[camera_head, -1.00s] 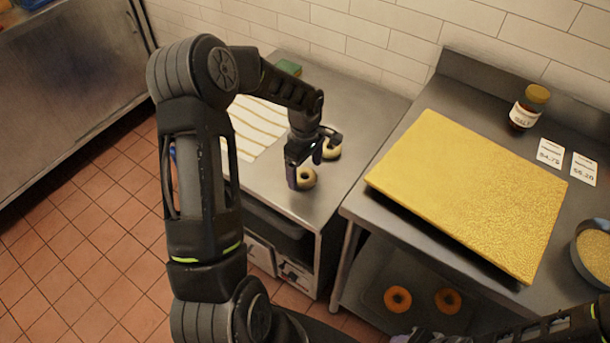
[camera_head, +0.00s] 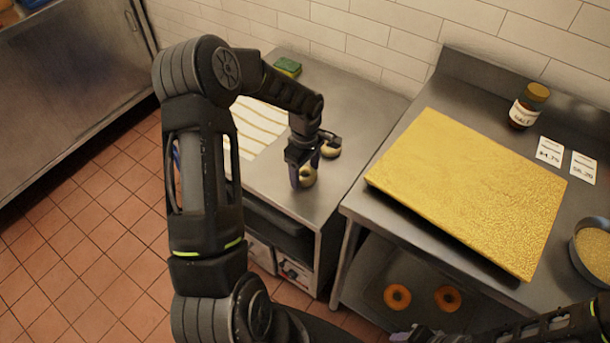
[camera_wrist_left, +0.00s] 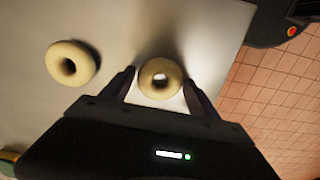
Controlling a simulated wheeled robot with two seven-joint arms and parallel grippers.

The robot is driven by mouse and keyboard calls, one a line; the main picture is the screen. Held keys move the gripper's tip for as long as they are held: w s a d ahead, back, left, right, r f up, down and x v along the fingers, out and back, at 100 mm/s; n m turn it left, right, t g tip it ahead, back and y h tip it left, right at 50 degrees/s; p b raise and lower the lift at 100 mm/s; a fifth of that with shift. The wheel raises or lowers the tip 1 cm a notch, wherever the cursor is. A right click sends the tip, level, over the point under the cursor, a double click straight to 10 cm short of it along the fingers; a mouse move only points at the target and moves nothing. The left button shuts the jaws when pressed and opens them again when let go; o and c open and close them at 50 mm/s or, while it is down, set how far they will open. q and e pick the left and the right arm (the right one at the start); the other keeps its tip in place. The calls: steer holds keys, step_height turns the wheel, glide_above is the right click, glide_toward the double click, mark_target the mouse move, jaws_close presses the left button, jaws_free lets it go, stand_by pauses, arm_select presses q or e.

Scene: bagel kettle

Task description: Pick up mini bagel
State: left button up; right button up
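Two pale mini bagels lie on the grey metal counter. The nearer mini bagel (camera_head: 308,176) is partly hidden by my left gripper (camera_head: 304,178) in the head view. In the left wrist view this bagel (camera_wrist_left: 160,78) sits between the two spread fingertips of my left gripper (camera_wrist_left: 158,83), with small gaps at its sides. The other mini bagel (camera_head: 331,151) lies farther back, partly covered by the gripper; in the wrist view it (camera_wrist_left: 72,63) is left of the fingers. My right arm shows at the lower right of the head view; its fingers cannot be made out.
A striped cloth (camera_head: 257,127) and a green-yellow sponge (camera_head: 288,67) are on the same counter. A large yellow board (camera_head: 470,190), a salt jar (camera_head: 529,106), price cards and a bowl (camera_head: 592,252) are on the right counter. Two orange-brown bagels (camera_head: 397,297) lie on the shelf below.

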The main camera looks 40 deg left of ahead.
arm_select(q)
steer(key=c, duration=1)
steer(key=shift+r, duration=0.15)
step_height(320, 180, up, 10)
steer(key=b, duration=0.1)
stand_by(0.5)
